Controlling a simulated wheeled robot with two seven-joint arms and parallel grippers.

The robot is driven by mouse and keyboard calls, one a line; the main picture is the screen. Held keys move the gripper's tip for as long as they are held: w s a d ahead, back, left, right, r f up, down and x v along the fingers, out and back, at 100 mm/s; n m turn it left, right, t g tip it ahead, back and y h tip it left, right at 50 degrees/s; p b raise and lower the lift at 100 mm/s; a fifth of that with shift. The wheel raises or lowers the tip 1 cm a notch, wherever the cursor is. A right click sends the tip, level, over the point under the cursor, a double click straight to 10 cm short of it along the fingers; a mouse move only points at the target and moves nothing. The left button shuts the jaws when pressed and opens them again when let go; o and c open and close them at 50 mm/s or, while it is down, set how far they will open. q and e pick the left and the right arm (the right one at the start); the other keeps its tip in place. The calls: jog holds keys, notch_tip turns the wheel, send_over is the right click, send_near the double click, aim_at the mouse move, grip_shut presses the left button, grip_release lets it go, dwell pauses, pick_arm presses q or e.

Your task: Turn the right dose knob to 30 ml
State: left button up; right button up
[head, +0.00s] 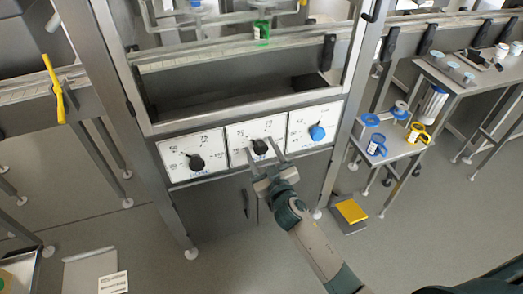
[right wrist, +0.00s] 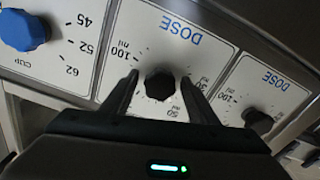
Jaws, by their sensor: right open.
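The right dose knob (head: 260,147) is black and sits on the middle white panel of the machine front. It also shows in the right wrist view (right wrist: 160,84), under the printed DOSE panel with 100, 50 and 30 ml marks around it. Its pointer direction is hard to tell. My right gripper (head: 261,151) is open, with one finger on each side of this knob; in the right wrist view the fingers (right wrist: 160,78) show gaps to the knob. The left dose knob (head: 196,162), also black, is on the left panel. My left gripper is not in view.
A blue cup knob (head: 317,132) is on the right panel, close beside the middle one. A metal frame post (head: 350,110) stands right of the panels. A side table (head: 400,148) holds blue and yellow cups. A yellow-topped pedal (head: 351,211) is on the floor.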

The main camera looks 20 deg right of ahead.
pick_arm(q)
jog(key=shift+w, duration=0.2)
pick_arm(e)
jog(key=c, duration=1)
jog(key=shift+c, duration=0.2)
